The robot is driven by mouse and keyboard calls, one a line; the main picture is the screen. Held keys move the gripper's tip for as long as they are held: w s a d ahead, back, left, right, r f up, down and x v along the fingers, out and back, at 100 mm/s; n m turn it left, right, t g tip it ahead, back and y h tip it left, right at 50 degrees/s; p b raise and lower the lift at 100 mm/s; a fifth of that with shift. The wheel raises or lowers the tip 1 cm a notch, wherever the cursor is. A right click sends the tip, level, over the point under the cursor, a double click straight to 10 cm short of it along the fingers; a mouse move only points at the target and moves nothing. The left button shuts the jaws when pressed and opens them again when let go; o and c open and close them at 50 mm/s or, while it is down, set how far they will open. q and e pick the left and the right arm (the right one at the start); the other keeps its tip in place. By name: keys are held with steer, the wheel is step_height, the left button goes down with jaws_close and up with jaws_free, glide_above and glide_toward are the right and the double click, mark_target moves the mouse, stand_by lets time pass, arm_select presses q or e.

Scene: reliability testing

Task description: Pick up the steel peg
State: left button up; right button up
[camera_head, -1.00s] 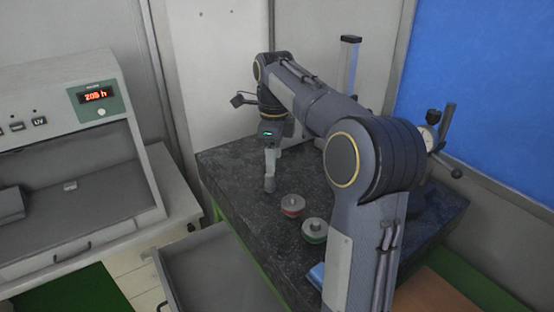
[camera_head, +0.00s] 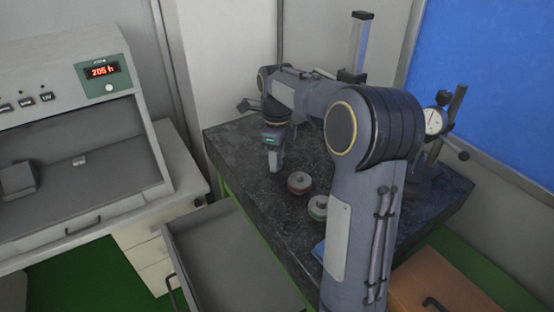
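My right gripper (camera_head: 276,168) points down over the dark stone table (camera_head: 240,150), near its left part. Its fingertips are small and dark, so I cannot tell whether they are open or shut. I cannot make out the steel peg; it may be hidden at the fingers or behind my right arm. Two round grey pieces stand on the table to the right of the gripper: one with a red band (camera_head: 299,184), and nearer, one with a green band (camera_head: 318,208). My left gripper is not in view.
An open empty drawer (camera_head: 228,262) juts out at the front left of the table. A dial gauge (camera_head: 433,122) on a stand is at the right, and a tall column (camera_head: 360,45) at the back. A cabinet with a red display (camera_head: 103,71) stands at the left.

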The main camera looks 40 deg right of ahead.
jaws_close()
steer(key=shift+r, duration=0.1)
